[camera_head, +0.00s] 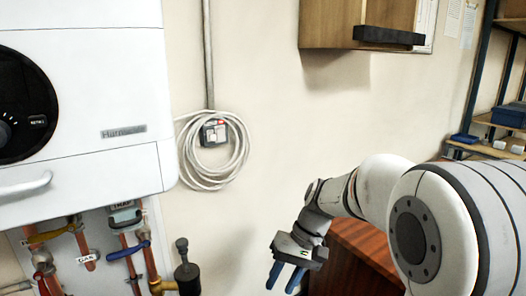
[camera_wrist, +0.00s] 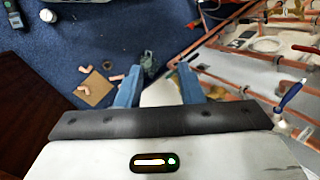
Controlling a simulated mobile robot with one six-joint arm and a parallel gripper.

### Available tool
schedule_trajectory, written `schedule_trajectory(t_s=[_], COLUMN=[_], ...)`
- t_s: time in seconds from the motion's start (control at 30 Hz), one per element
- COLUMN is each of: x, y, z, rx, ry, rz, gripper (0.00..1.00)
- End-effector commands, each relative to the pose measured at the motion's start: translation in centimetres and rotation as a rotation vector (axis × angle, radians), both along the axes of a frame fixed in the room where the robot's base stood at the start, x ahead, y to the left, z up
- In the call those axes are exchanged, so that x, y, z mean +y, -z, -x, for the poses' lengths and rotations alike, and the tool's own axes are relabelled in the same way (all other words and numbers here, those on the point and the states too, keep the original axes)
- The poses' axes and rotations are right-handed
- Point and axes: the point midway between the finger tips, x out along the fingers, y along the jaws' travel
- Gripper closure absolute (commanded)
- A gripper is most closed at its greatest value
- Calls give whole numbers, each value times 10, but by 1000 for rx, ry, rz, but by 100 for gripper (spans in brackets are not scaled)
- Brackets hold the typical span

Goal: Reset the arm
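My gripper (camera_head: 281,285) hangs at the lower middle of the head view, its two blue fingers pointing down and apart. It is in front of the wall, to the right of the boiler and its pipes and beside a reddish-brown wooden surface. In the wrist view my gripper (camera_wrist: 159,76) shows its blue fingers spread with a clear gap. No object is held between them; a pale shape and the blue floor show beyond. My white arm reaches in from the right of the head view, bent at the elbow.
A white boiler (camera_head: 85,105) hangs at left above copper pipes (camera_head: 130,262) with valves. A coiled cable (camera_head: 233,165) hangs on the wall. A wooden cabinet (camera_head: 330,22) is above, shelves (camera_head: 490,150) at right.

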Motion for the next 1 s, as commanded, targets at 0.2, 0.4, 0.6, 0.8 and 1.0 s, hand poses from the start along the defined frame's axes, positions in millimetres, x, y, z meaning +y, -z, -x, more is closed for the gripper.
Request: schedule_trajectory(t_s=[0.2,0.4,0.6,0.8,1.0], x=[-48,-85,-103,-107,-107], y=[-72,-109,-123,-122,-122], z=[60,105,130,135,134], rx=[-154,-297,-386,-408,-406], ry=[79,143,180,188,186], rz=[191,332,407,424,423], gripper=[66,66,66,66,66])
